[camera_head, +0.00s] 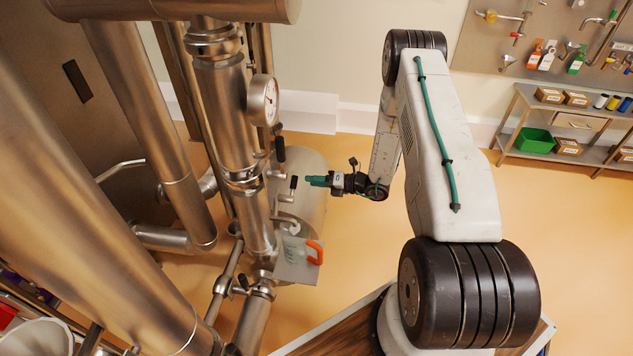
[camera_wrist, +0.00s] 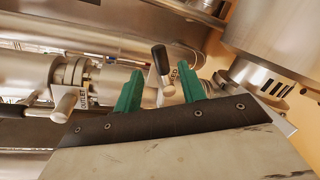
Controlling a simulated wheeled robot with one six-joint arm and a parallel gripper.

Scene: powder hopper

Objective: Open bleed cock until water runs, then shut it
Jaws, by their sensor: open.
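A small cock with a black-gripped lever (camera_head: 293,183) stands on the side of the steel pipework, left of my gripper (camera_head: 309,181). In the wrist view the same black grip (camera_wrist: 160,57) shows between and beyond my two green fingers (camera_wrist: 160,70). My gripper is open and empty, with its fingertips close to the lever; I cannot tell whether they touch it. A small label beside the lever is partly hidden and unreadable. I see no running water.
A pressure gauge (camera_head: 264,100) sits on the upright pipe above the cock. Another steel lever (camera_wrist: 64,106) with a label plate is at the left in the wrist view. Large pipes crowd the left. A workbench (camera_head: 565,130) stands far right, with open floor between.

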